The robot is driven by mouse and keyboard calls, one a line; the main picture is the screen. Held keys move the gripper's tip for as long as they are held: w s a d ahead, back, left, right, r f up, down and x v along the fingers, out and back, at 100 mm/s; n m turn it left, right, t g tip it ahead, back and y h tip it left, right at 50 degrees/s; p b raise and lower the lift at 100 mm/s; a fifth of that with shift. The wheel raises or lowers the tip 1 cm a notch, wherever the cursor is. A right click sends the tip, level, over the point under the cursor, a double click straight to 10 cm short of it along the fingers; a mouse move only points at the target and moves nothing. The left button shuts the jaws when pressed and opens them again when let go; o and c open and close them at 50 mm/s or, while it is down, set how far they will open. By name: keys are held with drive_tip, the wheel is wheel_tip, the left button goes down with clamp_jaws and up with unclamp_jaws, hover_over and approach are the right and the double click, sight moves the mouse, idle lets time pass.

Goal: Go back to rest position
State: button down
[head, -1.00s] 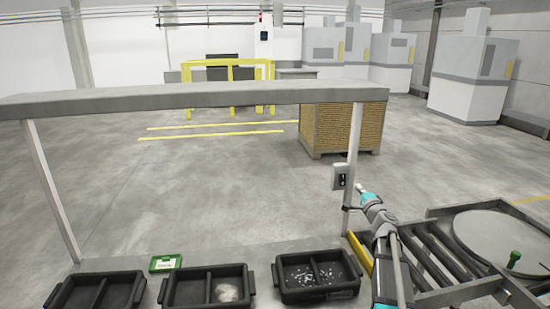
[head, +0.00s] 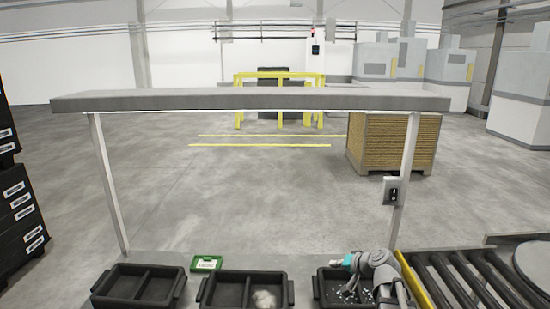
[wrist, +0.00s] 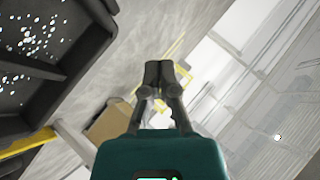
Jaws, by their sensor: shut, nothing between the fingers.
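My gripper (wrist: 158,68) shows in the wrist view with its two dark fingers together and nothing between them. That bin holds small pale bits and is partly hidden by my arm. In the wrist view the bin (wrist: 90,42) fills the upper left, and the fingers are apart from it.
A left bin (head: 117,302) looks empty; the middle bin (head: 208,300) holds a pale clump. A green box (head: 206,264) lies behind them. A grey overhead shelf (head: 250,99) spans the table. A roller conveyor (head: 450,285) stands right, black stacked crates (head: 20,205) left.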

drive_tip(key=s+a+f+n+g+h+b, duration=0.1)
drive_tip(key=s+f+n+g+h, duration=0.1)
drive_tip(key=s, duration=0.7)
drive_tip(key=s+a+f+n+g+h+b, duration=0.1)
drive_tip(key=s+f+n+g+h, duration=0.1)
drive_tip(key=s+f+g+h, duration=0.3)
drive_tip(key=s+f+g, duration=0.1)
drive_tip(key=s+f, duration=0.3)
drive_tip(key=shift+s+a+f+g+b, duration=0.2)
drive_tip(key=shift+s+f+g+b, duration=0.05)
drive_tip(key=shift+g+b, duration=0.15)
